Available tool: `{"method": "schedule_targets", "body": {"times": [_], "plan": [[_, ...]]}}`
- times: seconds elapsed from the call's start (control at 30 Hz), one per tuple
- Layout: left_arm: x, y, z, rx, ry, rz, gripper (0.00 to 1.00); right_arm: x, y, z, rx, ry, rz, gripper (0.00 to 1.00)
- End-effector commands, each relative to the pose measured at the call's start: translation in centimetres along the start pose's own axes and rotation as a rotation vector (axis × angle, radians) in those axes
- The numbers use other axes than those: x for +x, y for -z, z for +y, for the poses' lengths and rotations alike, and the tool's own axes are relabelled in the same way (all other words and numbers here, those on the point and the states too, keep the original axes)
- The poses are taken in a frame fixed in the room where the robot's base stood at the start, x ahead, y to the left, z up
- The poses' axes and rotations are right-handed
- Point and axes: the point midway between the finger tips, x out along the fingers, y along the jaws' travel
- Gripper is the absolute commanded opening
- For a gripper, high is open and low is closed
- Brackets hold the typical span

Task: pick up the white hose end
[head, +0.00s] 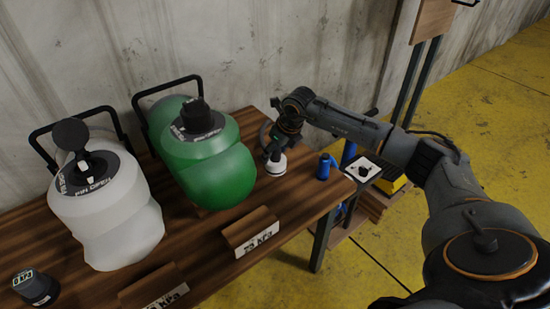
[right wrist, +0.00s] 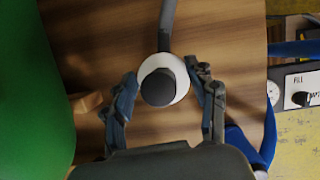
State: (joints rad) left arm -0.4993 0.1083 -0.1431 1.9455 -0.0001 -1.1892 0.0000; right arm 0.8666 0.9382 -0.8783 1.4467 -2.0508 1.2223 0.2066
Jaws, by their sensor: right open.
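The white hose end (head: 276,164) stands on the wooden table (head: 300,190), right of the green inflatable. In the right wrist view the white hose end (right wrist: 178,92) is a white disc with a dark round top, and a grey hose (right wrist: 168,25) runs from it. My right gripper (head: 275,146) is above it, pointing down. In the right wrist view its open fingers (right wrist: 161,74) are on either side of the hose end, with a visible gap on each side. The jaws hold nothing. My left gripper is not in view.
A green inflatable (head: 215,165) and a white inflatable (head: 110,215) stand on the table. A panel marked FILL (right wrist: 300,88) is beyond the table edge. Wooden kPa signs (head: 250,233) are along the front.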

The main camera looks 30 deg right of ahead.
Motion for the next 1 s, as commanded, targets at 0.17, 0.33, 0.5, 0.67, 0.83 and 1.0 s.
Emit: {"method": "schedule_targets", "body": {"times": [0.17,0.33,0.5,0.67,0.83,1.0], "plan": [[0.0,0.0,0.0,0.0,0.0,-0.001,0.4,0.0,0.0,0.0,0.0,0.0,0.0,0.49],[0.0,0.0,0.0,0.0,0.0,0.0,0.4,-0.1,0.0,0.0,0.0,0.0,0.001,0.15],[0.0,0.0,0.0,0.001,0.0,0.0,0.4,-0.1,0.0,0.0,0.0,0.0,0.0,0.0],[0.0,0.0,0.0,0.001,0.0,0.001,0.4,-0.1,0.0,0.0,0.0,0.0,0.001,0.0],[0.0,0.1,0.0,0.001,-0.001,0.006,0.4,-0.9,-0.3,0.0,0.0,0.001,0.0,0.0],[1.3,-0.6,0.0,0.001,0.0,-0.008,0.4,-3.1,-1.3,0.0,-0.001,0.0,-0.003,0.0]]}}
